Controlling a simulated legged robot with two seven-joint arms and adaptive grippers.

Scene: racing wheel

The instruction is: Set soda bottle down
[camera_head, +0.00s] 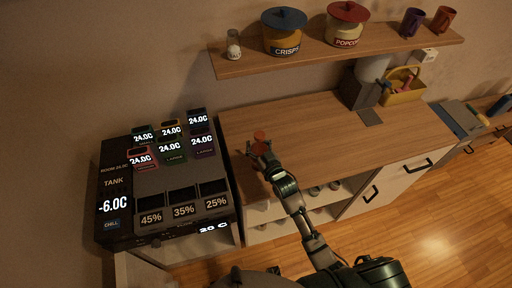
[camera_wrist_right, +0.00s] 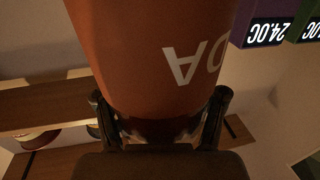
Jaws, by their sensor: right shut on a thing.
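The soda bottle is orange-red with white lettering and fills the upper middle of the right wrist view (camera_wrist_right: 150,50). In the head view only its round orange-red top (camera_head: 260,135) shows, above the left part of the wooden counter (camera_head: 310,125). My right gripper (camera_head: 260,149) is shut on the bottle, with a finger on each side of it in the wrist view (camera_wrist_right: 160,118). The bottle's base is hidden, so I cannot tell whether it touches the counter. My left gripper is not in view.
A dark drink machine (camera_head: 165,190) with lit displays stands left of the counter. A shelf (camera_head: 350,52) above holds jars and cups. A grey dispenser (camera_head: 360,88) and yellow basket (camera_head: 403,88) stand at the counter's right end. The counter's middle is clear.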

